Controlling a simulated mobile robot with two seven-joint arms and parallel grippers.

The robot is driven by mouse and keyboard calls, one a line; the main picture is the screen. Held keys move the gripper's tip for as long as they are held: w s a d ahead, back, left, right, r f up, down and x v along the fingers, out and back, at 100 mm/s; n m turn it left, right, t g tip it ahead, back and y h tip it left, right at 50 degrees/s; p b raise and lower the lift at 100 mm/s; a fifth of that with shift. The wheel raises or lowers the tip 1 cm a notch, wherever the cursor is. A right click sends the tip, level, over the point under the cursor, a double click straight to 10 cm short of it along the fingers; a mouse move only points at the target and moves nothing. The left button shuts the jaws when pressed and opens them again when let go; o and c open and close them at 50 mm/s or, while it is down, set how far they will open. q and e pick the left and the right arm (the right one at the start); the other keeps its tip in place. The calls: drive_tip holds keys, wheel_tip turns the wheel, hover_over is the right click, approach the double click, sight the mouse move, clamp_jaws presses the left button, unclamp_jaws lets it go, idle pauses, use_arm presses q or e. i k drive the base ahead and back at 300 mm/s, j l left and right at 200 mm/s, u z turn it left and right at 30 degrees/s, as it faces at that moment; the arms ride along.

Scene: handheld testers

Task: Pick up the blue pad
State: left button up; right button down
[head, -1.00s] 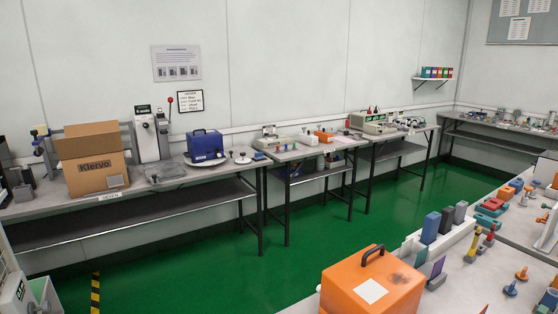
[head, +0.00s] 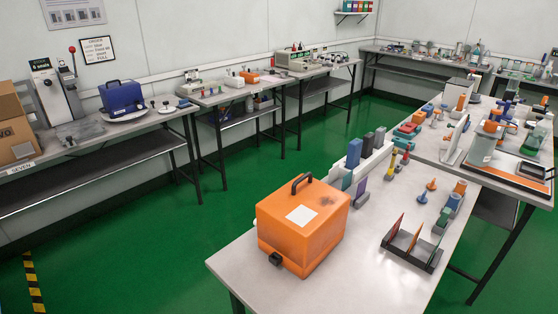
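I cannot tell for sure which thing is the blue pad. A blue upright block (head: 354,153) stands in a white holder on the near table, behind the orange case. A small blue piece (head: 422,197) stands on the same table farther right. Neither of my grippers is in view.
The orange case (head: 302,222) with a black handle stands on the near table (head: 375,285), whose front right is bare. A blue case (head: 122,97) sits on the wall bench. Green floor (head: 130,220) lies clear between the benches and the near table.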

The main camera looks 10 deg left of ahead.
sight(184, 102)
drive_tip(key=k+u, duration=0.15)
drive_tip(key=k, duration=0.5)
drive_tip(key=j+u, duration=0.1)
drive_tip(key=u, duration=0.65)
drive_tip(key=i+j+u, duration=0.1)
drive_tip(key=u, duration=0.25)
drive_tip(key=i+j, duration=0.2)
drive_tip(key=i, duration=0.3)
drive_tip(key=i+j, duration=0.15)
drive_tip(key=i, duration=0.35)
drive_tip(key=i+j+z, duration=0.2)
drive_tip(key=i, duration=0.3)
drive_tip(key=i+j+z, duration=0.2)
drive_tip(key=i, duration=0.25)
drive_tip(key=i+z, duration=0.25)
drive_tip(key=i, duration=0.3)
drive_tip(key=i+z, duration=0.3)
drive_tip(key=i, duration=0.2)
drive_tip(key=i+z, duration=0.3)
drive_tip(key=i, duration=0.2)
drive_tip(key=i+j+z, duration=0.1)
drive_tip(key=i+z, duration=0.2)
drive_tip(key=i, duration=0.2)
